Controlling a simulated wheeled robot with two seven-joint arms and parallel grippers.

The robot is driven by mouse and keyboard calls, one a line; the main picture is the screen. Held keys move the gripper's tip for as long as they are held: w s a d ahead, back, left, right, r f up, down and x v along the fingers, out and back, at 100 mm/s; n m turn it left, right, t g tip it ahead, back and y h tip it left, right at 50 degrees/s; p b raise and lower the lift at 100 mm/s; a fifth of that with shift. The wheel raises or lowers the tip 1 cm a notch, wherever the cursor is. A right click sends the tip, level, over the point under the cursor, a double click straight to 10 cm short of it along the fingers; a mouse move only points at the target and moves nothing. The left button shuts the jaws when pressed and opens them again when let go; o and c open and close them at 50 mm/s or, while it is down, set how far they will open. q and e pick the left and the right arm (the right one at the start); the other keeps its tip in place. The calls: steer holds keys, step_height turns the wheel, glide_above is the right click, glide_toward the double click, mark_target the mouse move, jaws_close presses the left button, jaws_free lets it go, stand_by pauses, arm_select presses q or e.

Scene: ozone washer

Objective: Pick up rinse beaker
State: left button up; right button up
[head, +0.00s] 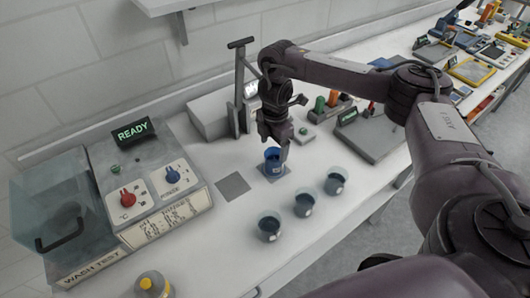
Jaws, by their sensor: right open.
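A small blue beaker (272,161) with a pale label stands upright on a dark square pad on the white bench, and seems to be the rinse beaker. My right gripper (279,147) points down right at the blue beaker, its jaws open. One finger overlaps the beaker's right side in the picture; I cannot tell whether it touches. Three clear beakers with dark liquid stand in a slanting row in front: a left one (269,229), a middle one (304,206) and a right one (335,184). My left gripper is not in view.
A grey washer (150,185) with red and blue knobs, a READY display and a clear tank stands at the left. An empty dark pad (233,187) lies beside the blue beaker. A stand (240,90) rises behind my gripper. A yellow-capped bottle (153,285) is near the front.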

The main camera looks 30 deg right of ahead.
mark_target(274, 160)
step_height(274, 160, down, 2)
steer(key=shift+f+b, duration=0.15)
steer(key=shift+b, duration=0.25)
steer(key=shift+s+f, duration=0.2)
steer(key=shift+f, duration=0.45)
step_height(274, 160, down, 3)
steer(key=shift+d+f, duration=0.1)
steer(key=shift+f, duration=0.45)
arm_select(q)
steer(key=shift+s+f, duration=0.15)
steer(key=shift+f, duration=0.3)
arm_select(e)
steer(key=c, duration=1.3)
steer(key=shift+o, duration=0.2)
steer(key=shift+w+r, duration=0.1)
